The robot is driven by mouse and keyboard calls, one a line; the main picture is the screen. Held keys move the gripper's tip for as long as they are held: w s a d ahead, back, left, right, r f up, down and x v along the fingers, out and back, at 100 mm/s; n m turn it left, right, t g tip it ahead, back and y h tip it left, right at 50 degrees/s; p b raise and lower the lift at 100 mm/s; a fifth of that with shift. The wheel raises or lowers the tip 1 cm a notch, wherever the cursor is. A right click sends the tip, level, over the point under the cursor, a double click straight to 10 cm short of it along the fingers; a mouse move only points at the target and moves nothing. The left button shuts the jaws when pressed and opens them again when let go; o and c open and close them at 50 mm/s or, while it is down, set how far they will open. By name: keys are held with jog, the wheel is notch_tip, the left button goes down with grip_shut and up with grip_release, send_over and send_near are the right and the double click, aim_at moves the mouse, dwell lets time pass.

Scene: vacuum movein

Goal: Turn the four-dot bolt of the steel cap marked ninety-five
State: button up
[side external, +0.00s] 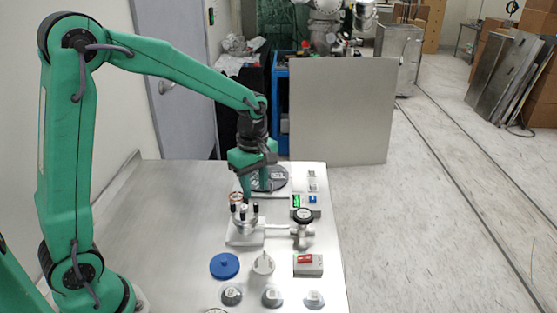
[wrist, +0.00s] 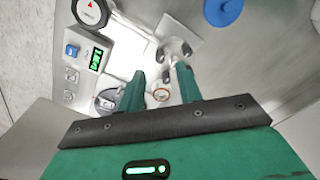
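My gripper (side external: 256,190) points down just behind a steel fitting (side external: 245,231) that has dark-topped posts and stands on a square plate. In the wrist view my gripper (wrist: 161,76) has its two green fingers apart, and I see nothing held between them. The steel fitting (wrist: 174,48) shows beyond the fingertips there. I cannot read a ninety-five or make out four dots.
A blue disc (side external: 224,265), a grey cone (side external: 263,263) and a red-switch box (side external: 308,264) stand in front. The table's left side is clear.

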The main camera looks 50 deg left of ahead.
aim_at(256, 203)
jog(key=shift+r, duration=1.55)
jog(key=n, duration=0.6)
jog(key=shift+f, duration=0.2)
jog(key=shift+f, duration=3.9)
grip_shut()
